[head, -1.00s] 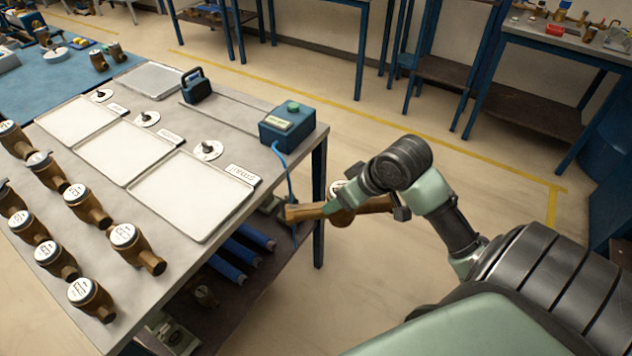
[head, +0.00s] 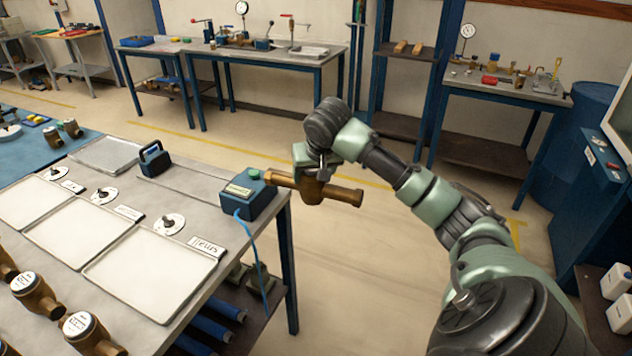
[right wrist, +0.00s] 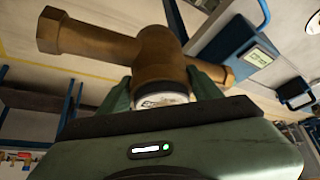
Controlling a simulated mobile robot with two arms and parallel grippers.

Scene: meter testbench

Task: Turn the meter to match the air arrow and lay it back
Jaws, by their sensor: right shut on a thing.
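My right gripper (head: 314,168) is shut on a brass meter (head: 345,196). The meter is a pipe body held roughly level in the air, off the bench's right end. Its left end overlaps the blue box (head: 240,206) in the head view; I cannot tell if they touch. In the right wrist view the meter (right wrist: 95,40) lies between the gripper's fingers (right wrist: 160,90), with its white dial face (right wrist: 163,99) toward the palm. No arrow can be made out on the held meter. My left gripper is out of view.
The grey bench (head: 217,270) carries white trays (head: 150,275) with round black-knobbed dials (head: 171,224) and labels behind them. Several brass meters (head: 84,330) stand at the front left. A blue handled block (head: 154,161) sits behind. The floor right of the bench is clear.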

